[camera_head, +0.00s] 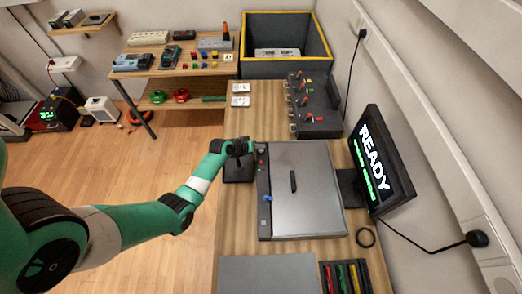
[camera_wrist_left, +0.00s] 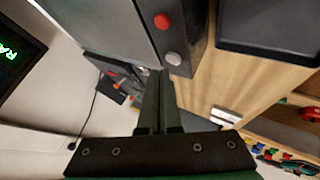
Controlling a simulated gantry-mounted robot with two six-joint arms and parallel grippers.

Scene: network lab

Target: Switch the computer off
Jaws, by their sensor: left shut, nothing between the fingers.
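The computer (camera_head: 305,200) is a dark grey flat box lying on the wooden bench. Its narrow front panel faces left, with a red button (camera_wrist_left: 162,21), a pale grey button (camera_wrist_left: 173,58) and a blue piece (camera_head: 267,198). The monitor (camera_head: 371,165) behind it is lit and reads READY above green bars. My left gripper (camera_head: 249,148) is at the panel's far end. In the left wrist view its shut, empty fingers (camera_wrist_left: 159,72) end close to the grey button; I cannot tell whether they touch it. My right gripper is not in view.
A dark tray (camera_head: 237,170) lies left of the computer, under my left wrist. A black switch box (camera_head: 318,120) with red-tipped levers stands beyond it. A yellow-rimmed bin (camera_head: 285,68) is at the back.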

